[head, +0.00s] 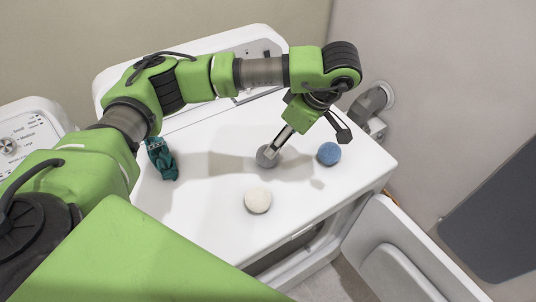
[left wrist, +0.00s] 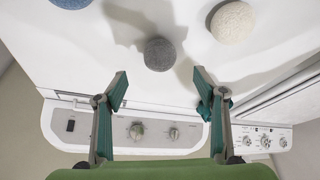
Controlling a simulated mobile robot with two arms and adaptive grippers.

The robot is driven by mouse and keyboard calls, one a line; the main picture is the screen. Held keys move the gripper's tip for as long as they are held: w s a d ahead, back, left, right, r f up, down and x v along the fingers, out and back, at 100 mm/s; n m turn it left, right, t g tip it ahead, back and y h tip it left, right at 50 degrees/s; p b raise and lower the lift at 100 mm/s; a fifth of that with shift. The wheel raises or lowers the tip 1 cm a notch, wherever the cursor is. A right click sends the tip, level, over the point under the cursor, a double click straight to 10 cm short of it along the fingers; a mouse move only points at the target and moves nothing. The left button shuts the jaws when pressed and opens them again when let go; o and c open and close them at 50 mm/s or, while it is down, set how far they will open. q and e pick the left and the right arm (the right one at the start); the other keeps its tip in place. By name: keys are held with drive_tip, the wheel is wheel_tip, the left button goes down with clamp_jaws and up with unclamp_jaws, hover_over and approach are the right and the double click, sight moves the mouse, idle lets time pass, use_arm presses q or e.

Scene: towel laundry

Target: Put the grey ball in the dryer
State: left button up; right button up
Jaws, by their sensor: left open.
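The grey ball (head: 266,157) sits on the flat top of a white machine (head: 215,222), which appears to be the dryer. My left gripper (head: 308,142) is open above the top, with one finger overlapping the grey ball in the head view. In the left wrist view the grey ball (left wrist: 160,54) lies just beyond the open fingertips (left wrist: 160,82), between their lines and not gripped. The machine's front opening (head: 290,250) is partly seen, and its door (head: 395,255) hangs open at right. My right gripper is not in view.
A blue ball (head: 328,153) sits right of the grey ball and a white ball (head: 257,201) nearer the front edge. A crumpled teal cloth (head: 161,160) lies at left. A wall pipe fitting (head: 372,105) is behind. Another machine's control panel (head: 28,137) shows far left.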

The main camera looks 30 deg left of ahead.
use_arm(q)
drive_tip(key=p+x, duration=0.1)
drive_tip(key=x, duration=0.4)
drive_tip(key=shift+a+f, duration=0.2)
drive_tip(key=shift+f, duration=0.15)
drive_tip(key=p+x, duration=0.1)
drive_tip(key=x, duration=0.1)
drive_tip(key=p+x, duration=0.2)
drive_tip(key=shift+a+f, duration=0.15)
drive_tip(key=shift+a, duration=0.25)
drive_tip(key=shift+a+f, duration=0.1)
drive_tip(key=shift+f, duration=0.25)
drive_tip(key=c, duration=1.2)
drive_tip(key=shift+w, duration=0.1)
drive_tip(key=shift+c, duration=0.3)
drive_tip(key=shift+r, duration=0.5)
drive_tip(key=s+d+r+b, duration=0.4)
drive_tip(key=s+d+r, duration=0.4)
drive_tip(key=s+r, duration=0.3)
drive_tip(key=shift+d+r, duration=0.4)
drive_tip(key=shift+r, duration=0.1)
